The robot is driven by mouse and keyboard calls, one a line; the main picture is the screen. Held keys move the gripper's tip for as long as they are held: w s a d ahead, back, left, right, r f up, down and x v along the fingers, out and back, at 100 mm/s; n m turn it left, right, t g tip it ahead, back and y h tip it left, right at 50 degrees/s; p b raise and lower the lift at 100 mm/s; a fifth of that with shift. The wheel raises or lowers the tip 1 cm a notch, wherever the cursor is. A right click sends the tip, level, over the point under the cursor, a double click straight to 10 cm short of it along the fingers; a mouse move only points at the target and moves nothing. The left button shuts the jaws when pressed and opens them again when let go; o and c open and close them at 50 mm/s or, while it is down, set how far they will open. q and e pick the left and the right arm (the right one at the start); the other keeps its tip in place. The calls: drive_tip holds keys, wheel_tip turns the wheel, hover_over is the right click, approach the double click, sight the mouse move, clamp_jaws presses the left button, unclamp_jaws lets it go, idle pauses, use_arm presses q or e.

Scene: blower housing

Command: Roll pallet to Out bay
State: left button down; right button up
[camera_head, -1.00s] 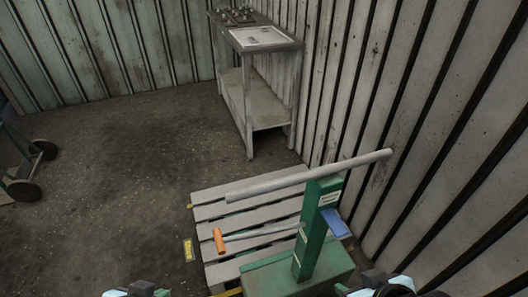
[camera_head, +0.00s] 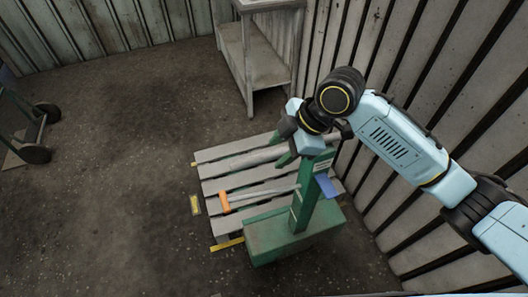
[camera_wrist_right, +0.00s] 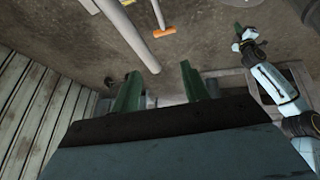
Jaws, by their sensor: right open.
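A grey slatted pallet (camera_head: 215,155) lies on the floor by the right wall. A green pallet truck (camera_head: 304,205) stands at its near end, with a green post, a blue plate and a grey crossbar handle (camera_wrist_right: 124,30). A thin lever with an orange grip (camera_head: 225,201) extends left over the slats; the grip also shows in the right wrist view (camera_wrist_right: 164,32). My right gripper (camera_head: 296,153) is open, its green fingers over the crossbar beside the post top. Contact is unclear. My left gripper (camera_wrist_right: 238,30) shows only in the right wrist view; its jaw state is unclear.
A yellow strip (camera_head: 227,244) shows at the near corner. A grey shelf table (camera_head: 258,62) stands behind. A wheeled cart (camera_head: 32,130) is at far left. Floor between is clear.

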sight(262, 156)
drive_tip(key=w+d+r+n, duration=0.2)
drive_tip(key=w+r, duration=0.2)
use_arm(q)
drive_tip(key=s+a+f, duration=0.1)
drive_tip(key=s+f, duration=0.2)
drive_tip(key=s, duration=0.3)
drive_tip(key=shift+s+a+f, duration=0.15)
drive_tip(key=shift+s, duration=0.15)
use_arm(e)
drive_tip(key=shift+h, duration=0.3)
drive_tip(key=x, duration=1.3)
drive_tip(key=shift+s+f, duration=0.2)
drive_tip(key=shift+s, duration=0.05)
clamp_jaws()
